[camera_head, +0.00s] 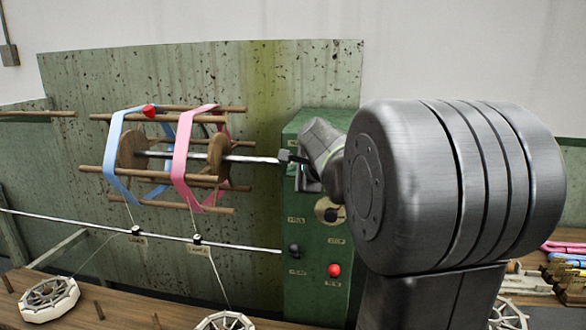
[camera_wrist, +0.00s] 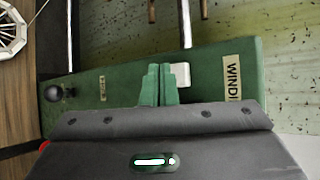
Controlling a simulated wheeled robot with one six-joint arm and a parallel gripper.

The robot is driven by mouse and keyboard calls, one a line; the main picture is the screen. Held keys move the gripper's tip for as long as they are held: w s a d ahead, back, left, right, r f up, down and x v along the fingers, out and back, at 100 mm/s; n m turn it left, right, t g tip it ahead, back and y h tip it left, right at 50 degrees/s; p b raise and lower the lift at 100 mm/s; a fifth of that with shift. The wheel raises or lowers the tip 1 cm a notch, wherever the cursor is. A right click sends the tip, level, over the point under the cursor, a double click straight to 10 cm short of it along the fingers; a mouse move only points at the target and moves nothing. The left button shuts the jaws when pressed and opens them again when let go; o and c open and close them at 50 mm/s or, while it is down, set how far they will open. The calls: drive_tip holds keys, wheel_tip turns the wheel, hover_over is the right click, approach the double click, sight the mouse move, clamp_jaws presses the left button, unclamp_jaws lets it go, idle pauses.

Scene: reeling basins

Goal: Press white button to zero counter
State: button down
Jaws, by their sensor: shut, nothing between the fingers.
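In the wrist view a small white button (camera_wrist: 181,74) shows on the green machine cabinet (camera_wrist: 215,82). My gripper (camera_wrist: 158,70) is shut and empty, its green fingertips just left of the button in the picture. I cannot tell whether they touch the button or the panel. In the head view my gripper (camera_head: 309,177) is at the upper front of the green cabinet (camera_head: 312,295), and my arm covers much of it. The button and the counter's reading are not visible there.
The cabinet carries a dial (camera_head: 329,209), a black knob (camera_head: 294,250) and a red button (camera_head: 334,270). A metal shaft (camera_head: 252,159) joins it to a wooden reel (camera_head: 132,158) with blue and pink skeins. A thin rod (camera_head: 90,226) runs below the reel.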

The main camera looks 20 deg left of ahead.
drive_tip(key=s, duration=0.2)
drive_tip(key=s+d, duration=0.1)
drive_tip(key=s, duration=0.1)
drive_tip(key=shift+s+p, duration=0.3)
drive_tip(key=shift+s, duration=0.05)
drive_tip(key=s, duration=0.2)
drive_tip(key=s+d, duration=0.1)
drive_tip(key=shift+s, duration=0.35)
idle(0.5)
